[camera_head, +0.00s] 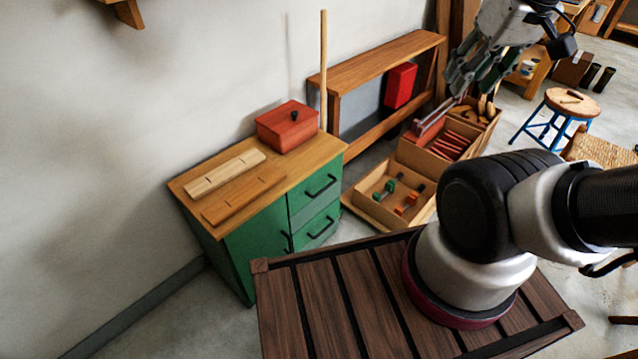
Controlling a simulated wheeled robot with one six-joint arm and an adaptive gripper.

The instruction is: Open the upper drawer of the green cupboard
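The green cupboard (256,243) stands against the wall at left, with a wooden top. Its upper drawer (300,201) has a black bar handle (321,187) and looks shut, its front flush with the cupboard. A lower drawer (309,241) with a similar handle sits below it and also looks shut. My gripper (467,92) is up at the right, well apart from the cupboard, pointing down over the area of the wooden boxes. Its two fingers look spread, and I see nothing held between them.
A red box (287,127) and wooden boards (224,172) lie on the cupboard top. A thin pole (323,70) stands behind it. Open wooden boxes (376,211) sit on the floor to its right. A bench (385,60) holds a red case (400,86). A blue-legged stool (573,103) stands farther right.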

